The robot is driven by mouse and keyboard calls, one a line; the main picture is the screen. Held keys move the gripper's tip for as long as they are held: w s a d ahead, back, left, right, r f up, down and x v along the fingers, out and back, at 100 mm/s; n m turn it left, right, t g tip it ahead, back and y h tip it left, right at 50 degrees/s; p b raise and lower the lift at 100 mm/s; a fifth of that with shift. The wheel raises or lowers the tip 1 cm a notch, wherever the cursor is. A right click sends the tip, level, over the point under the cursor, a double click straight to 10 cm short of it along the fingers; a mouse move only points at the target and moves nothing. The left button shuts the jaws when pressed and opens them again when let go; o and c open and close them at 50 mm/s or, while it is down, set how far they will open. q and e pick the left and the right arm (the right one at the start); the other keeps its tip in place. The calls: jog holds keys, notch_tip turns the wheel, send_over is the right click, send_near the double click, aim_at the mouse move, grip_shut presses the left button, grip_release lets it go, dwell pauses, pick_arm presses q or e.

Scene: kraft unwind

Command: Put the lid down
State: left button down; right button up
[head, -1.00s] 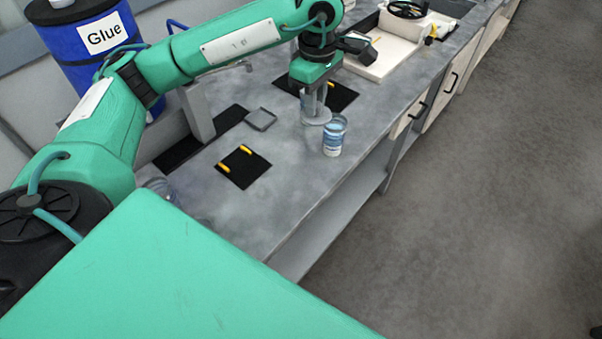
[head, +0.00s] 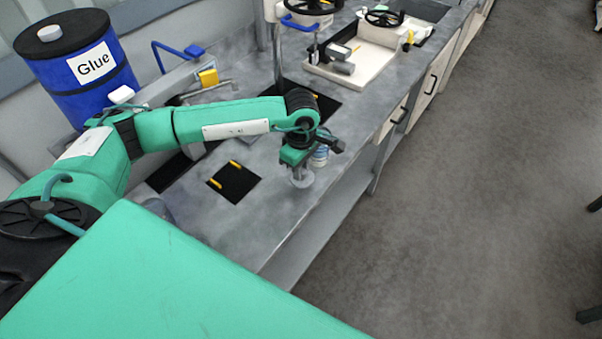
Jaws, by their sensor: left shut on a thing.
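My left gripper (head: 298,168) points down over the grey counter (head: 272,212), near its front edge. It is shut on a round grey lid (head: 302,181), which sits flat at the fingertips. I cannot tell whether the lid touches the counter. A small clear jar with a blue and white label (head: 321,155) stands just beyond the gripper, partly hidden by it. My right gripper is not in view.
A black mat (head: 229,189) with yellow pieces lies left of the gripper. A white tray (head: 352,70) with a black handwheel (head: 384,18) is farther back. A blue glue drum (head: 80,75) stands behind the counter. Bare counter lies between mat and lid.

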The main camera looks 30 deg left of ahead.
aim_at(307, 179)
pick_arm(q)
notch_tip(307, 179, down, 4)
jog(key=shift+r+p, duration=0.15)
jog(key=shift+p, duration=0.3)
jog(key=c, duration=1.3)
grip_release()
